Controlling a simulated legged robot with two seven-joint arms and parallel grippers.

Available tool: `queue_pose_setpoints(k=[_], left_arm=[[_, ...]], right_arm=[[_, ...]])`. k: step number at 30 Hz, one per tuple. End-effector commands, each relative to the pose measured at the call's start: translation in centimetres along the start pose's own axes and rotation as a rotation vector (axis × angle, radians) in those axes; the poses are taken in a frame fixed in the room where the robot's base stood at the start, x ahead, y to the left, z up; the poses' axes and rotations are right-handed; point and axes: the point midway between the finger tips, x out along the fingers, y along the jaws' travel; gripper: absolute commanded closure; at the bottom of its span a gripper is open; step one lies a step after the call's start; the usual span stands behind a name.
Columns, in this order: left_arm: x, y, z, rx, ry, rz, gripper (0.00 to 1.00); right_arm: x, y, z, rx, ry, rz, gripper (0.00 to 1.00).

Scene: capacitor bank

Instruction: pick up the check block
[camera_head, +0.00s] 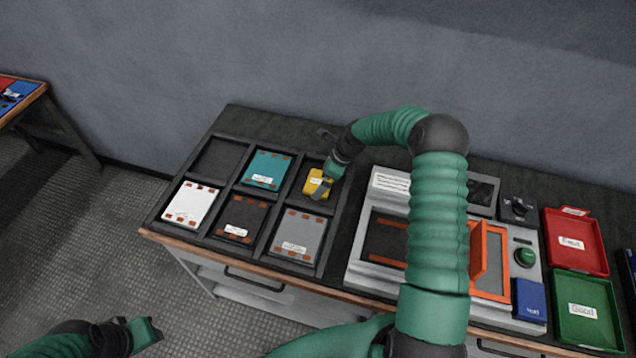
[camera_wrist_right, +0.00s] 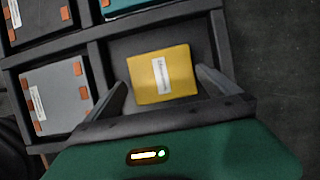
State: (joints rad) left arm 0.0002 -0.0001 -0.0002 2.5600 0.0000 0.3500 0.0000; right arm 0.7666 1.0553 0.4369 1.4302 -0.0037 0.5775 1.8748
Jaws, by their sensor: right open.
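A yellow block (camera_head: 318,183) with a white label lies in the back right compartment of a dark divided tray (camera_head: 226,187). I take it as the check block, but its label is too small to read. It also shows in the right wrist view (camera_wrist_right: 163,75). My right gripper (camera_head: 325,188) is over that compartment, open. In the right wrist view its fingers (camera_wrist_right: 162,80) stand one to each side of the block's near part, not visibly closed on it. My left gripper (camera_head: 143,332) is at the lower left, away from the table and blurred by angle.
Other tray compartments hold a teal block (camera_head: 266,168), a white block (camera_head: 191,204), a dark block (camera_head: 237,218) and a grey block (camera_head: 299,235); the back left one is empty. A test station (camera_head: 362,240), a red bin (camera_head: 575,242) and a green bin (camera_head: 586,311) stand right.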

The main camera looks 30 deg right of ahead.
Motion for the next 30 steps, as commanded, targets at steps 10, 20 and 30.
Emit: queue_pose_setpoints(k=[10, 20, 30], left_arm=[[-0.04, 0.02, 0.00, 0.001, 0.000, 0.000, 0.64], [-0.04, 0.01, -0.01, 0.000, 0.000, 0.000, 0.64], [-0.05, 0.01, -0.01, 0.000, 0.000, 0.000, 0.64]], right_arm=[[1.21, -0.03, 0.03, 0.000, 0.001, -0.001, 0.08], [1.19, 0.03, 0.07, -0.001, 0.001, 0.000, 0.51], [1.12, 0.00, 0.11, 0.000, 0.000, 0.000, 0.69]])
